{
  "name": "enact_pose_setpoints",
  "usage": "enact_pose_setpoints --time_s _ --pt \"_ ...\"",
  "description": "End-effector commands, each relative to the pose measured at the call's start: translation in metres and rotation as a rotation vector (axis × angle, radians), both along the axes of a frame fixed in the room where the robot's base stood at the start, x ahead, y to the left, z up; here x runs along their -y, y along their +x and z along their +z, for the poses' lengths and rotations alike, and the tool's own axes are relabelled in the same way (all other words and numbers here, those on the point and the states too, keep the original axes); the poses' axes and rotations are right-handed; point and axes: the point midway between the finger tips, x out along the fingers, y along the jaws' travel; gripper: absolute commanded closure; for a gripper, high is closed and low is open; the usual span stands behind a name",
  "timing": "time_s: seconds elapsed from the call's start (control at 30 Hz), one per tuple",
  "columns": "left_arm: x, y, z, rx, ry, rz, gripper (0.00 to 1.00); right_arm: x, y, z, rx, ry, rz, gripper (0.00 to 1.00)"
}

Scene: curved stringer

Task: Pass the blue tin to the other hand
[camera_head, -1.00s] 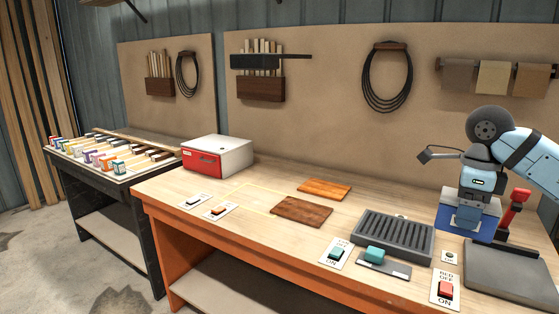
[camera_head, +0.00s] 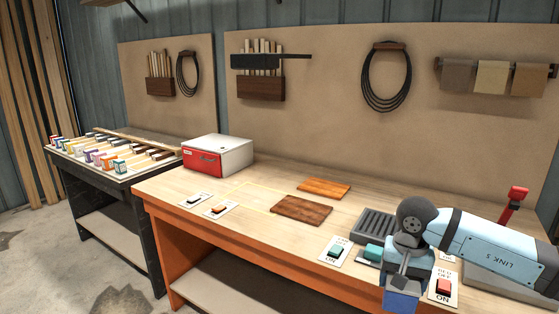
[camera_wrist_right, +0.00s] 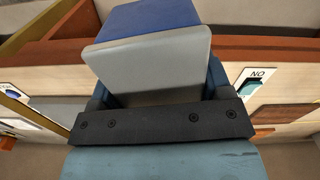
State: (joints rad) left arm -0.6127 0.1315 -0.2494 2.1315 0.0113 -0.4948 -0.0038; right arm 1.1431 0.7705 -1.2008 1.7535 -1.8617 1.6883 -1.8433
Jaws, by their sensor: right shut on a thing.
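The blue tin (camera_wrist_right: 148,22) is between the jaws of my right gripper (camera_wrist_right: 158,85) in the right wrist view, with a blue part above a plain grey face. My right gripper is shut on it. In the head view my right gripper (camera_head: 406,285) is low at the right, over the front edge of the workbench, with blue (camera_head: 402,302) showing at its lower end near the bottom of the picture. How much of that blue is tin and how much is finger is hard to tell. My left gripper is not in view.
The workbench (camera_head: 245,225) carries two brown boards (camera_head: 301,210), a ribbed grey tray (camera_head: 373,222), a white-and-red box (camera_head: 218,156) and several switch plates. A red-handled tool (camera_head: 517,195) stands at the right. A dark side table (camera_head: 95,165) holds small boxes.

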Motion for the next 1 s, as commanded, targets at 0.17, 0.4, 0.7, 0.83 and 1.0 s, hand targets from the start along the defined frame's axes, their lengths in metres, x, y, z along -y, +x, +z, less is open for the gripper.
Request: enact_pose_setpoints --time_s 0.17,0.4,0.7,0.83,1.0 --pt "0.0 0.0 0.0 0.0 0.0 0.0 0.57 -0.015 -0.006 -0.025 -0.001 0.003 0.272 0.64" --pt "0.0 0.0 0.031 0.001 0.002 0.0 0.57 -0.021 -0.021 -0.007 -0.003 0.007 0.395 0.64" --pt "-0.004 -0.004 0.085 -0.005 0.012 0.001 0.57 -0.021 -0.052 0.052 -0.006 0.006 0.394 0.64" --pt "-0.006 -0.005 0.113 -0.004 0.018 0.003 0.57 -0.021 -0.069 0.084 -0.007 0.007 0.394 0.64" --pt "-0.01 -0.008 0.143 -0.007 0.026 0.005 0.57 -0.021 -0.089 0.119 -0.006 0.007 0.391 0.64"
